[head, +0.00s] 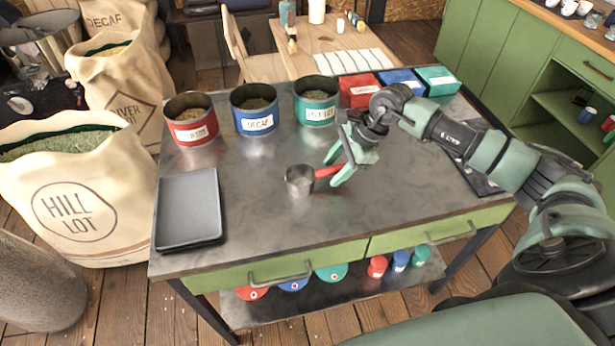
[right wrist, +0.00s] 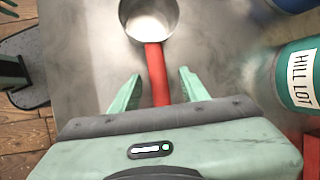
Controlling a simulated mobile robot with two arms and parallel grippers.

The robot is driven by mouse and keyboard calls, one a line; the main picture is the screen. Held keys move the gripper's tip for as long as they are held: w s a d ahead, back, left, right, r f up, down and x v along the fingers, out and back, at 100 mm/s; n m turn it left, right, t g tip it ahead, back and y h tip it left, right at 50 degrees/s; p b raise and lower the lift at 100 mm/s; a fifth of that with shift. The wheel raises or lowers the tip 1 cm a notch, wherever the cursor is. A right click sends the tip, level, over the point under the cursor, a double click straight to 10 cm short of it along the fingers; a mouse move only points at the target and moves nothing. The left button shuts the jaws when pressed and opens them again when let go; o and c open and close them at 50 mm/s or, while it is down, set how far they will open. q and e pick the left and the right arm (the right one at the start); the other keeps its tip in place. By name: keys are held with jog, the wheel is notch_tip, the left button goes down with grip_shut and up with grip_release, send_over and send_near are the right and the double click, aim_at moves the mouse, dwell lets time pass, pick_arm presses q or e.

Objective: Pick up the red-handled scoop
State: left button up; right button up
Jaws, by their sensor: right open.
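The red-handled scoop (head: 301,181) rests on the metal-topped table, its round metal cup at the left and its red handle pointing right. In the right wrist view the scoop's cup (right wrist: 149,18) is at the top, and the red handle (right wrist: 157,75) runs down between the two open fingertips (right wrist: 158,85). I see gaps between the handle and both fingers. The handle's far end is hidden by the gripper body. My left gripper is in neither view.
Red (head: 191,126), blue (head: 255,116) and green (head: 316,106) labelled tins stand along the table's back edge. Red, blue and green boxes (head: 437,80) are behind my right arm. A dark tray (head: 187,240) lies at the left. The front middle of the tabletop is clear.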

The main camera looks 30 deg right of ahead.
aim_at(334, 167)
jog(key=shift+w+a+f, duration=0.1)
jog(key=shift+a+f, duration=0.1)
jog(key=shift+f, duration=0.3)
jog(key=shift+c, duration=0.4)
grip_shut()
jog(key=shift+r, duration=0.1)
jog(key=shift+w+r, duration=0.1)
jog(key=shift+r, duration=0.4)
notch_tip(334, 167, up, 19)
jog(key=b, duration=0.3)
